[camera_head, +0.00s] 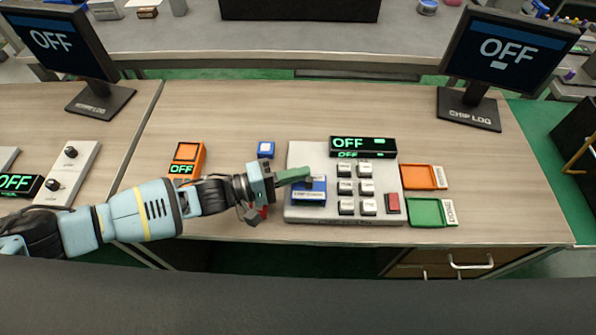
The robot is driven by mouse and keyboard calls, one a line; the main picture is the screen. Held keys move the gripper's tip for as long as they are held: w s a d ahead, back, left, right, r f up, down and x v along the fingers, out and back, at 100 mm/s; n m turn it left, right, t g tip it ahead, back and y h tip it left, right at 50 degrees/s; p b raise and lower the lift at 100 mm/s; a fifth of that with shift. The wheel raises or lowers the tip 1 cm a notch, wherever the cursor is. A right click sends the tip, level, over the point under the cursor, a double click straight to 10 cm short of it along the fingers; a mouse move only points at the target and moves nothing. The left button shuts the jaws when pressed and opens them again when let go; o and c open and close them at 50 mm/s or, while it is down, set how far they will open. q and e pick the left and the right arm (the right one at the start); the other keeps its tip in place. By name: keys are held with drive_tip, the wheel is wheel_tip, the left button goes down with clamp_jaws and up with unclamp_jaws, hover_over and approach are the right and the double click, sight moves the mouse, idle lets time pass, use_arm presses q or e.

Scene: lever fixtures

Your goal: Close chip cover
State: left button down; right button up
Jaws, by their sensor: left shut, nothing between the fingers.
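A blue part (316,186) with a small pale label sits at the left of the grey control panel (325,157). It looks like the chip cover, but the label is too small to read. My left gripper (270,181) is shut at the panel's left edge, just left of the blue part. A green bar (293,175) reaches from the gripper over the blue part's upper edge. I cannot tell whether it touches, or whether the cover is raised. My right gripper is not in view.
The panel has several white buttons, a red button (393,203) and an OFF display (363,146). Orange (424,177) and green (426,212) trays lie to its right. An orange OFF box (187,158) and a small blue block (266,149) stand to the left.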

use_arm(q)
drive_tip(key=v, duration=0.6)
drive_tip(key=shift+s+a+f, duration=0.15)
drive_tip(key=shift+s+a, duration=0.1)
drive_tip(key=shift+s, duration=0.1)
drive_tip(key=shift+a, duration=0.55)
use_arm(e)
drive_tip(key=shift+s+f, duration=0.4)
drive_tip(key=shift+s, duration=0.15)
